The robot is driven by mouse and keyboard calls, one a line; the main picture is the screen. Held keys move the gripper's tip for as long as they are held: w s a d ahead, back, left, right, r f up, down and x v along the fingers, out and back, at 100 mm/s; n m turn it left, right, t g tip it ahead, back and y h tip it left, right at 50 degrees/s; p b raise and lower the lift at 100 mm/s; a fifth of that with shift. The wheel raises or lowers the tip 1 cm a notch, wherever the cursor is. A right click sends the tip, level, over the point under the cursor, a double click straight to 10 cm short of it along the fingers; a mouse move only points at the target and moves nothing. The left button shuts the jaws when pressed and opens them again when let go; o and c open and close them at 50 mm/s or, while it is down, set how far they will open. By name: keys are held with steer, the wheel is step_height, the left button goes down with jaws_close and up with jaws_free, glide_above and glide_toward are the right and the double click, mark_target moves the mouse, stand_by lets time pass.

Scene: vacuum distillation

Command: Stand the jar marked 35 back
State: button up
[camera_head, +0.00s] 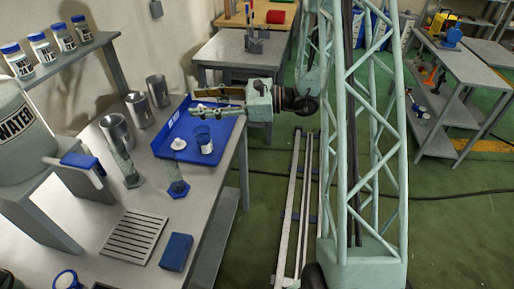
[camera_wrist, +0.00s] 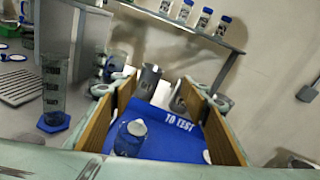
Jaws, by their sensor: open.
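Several labelled jars (camera_head: 41,47) with blue lids stand in a row on the wall shelf. They also show at the top of the wrist view (camera_wrist: 204,19). I cannot read which jar is marked 35. My gripper (camera_head: 198,100) is over the tray, its fingers pointing left toward the wall. In the wrist view my gripper (camera_wrist: 160,80) is open, with nothing held between the fingers. The tray (camera_wrist: 170,142) reads "TO TEST".
Metal beakers (camera_head: 137,108) stand behind the tray, close to the fingertips. A measuring cylinder (camera_wrist: 53,92) with a blue base stands left of my gripper. A WATER tank (camera_head: 17,128) and slotted rack (camera_head: 134,237) are farther left.

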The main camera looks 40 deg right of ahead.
steer(key=s+a+r+n+g, duration=0.5)
steer(key=s+a, duration=0.3)
steer(key=s, duration=0.1)
steer(key=s+a+r+n+g, duration=0.4)
steer(key=s+a+n, duration=0.1)
steer(key=s+a, duration=0.35)
steer(key=s+a+r+n+g+h, duration=0.25)
steer(key=s+n+h, duration=0.2)
steer(key=s, duration=0.75)
steer(key=s+d+r+n+t+h, duration=0.2)
steer(key=s+d+n+h, duration=0.2)
steer(key=s+d, duration=0.1)
steer(key=s+d+r+n+t+h, duration=0.2)
steer(key=s+d+r+n+h, duration=0.1)
steer(key=s, duration=0.5)
steer(key=shift+s+d+n+h, duration=0.3)
steer(key=shift+d+n+h, duration=0.5)
steer(key=shift+d, duration=0.6)
steer(key=shift+t, duration=0.25)
